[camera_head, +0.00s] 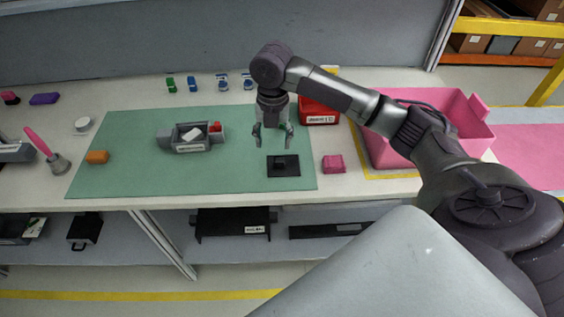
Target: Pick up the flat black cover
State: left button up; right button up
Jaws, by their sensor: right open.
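The flat black cover (289,167) lies on the right part of the green mat (120,150), with a small raised block on its top. My right gripper (272,142) points down just above and behind the cover. Its fingers are apart with nothing between them, and it does not appear to touch the cover. My left gripper is not in view.
A grey module housing (170,140) sits on the mat, with an orange block (97,157) to its left. A pink block (333,164), a red bin (318,115) and a large pink crate (480,135) stand to the right. Small bottles (193,84) line the back.

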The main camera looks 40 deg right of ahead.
notch_tip(320, 180, up, 3)
jog(key=d+n, duration=0.1)
jog(key=d, duration=0.2)
jog(key=p, duration=0.1)
send_over(279, 160)
jog(key=f, duration=0.8)
jog(key=shift+s+d+f, duration=0.1)
jog(key=shift+s+f, duration=0.1)
jog(key=shift+s, duration=0.1)
jog(key=f, duration=0.1)
jog(key=f+p, duration=0.1)
jog(key=f, duration=0.2)
jog(key=shift+w, duration=0.3)
jog(key=shift+f, duration=0.65)
jog(key=c, duration=1.1)
jog(key=shift+c, duration=0.2)
jog(key=shift+r, duration=0.1)
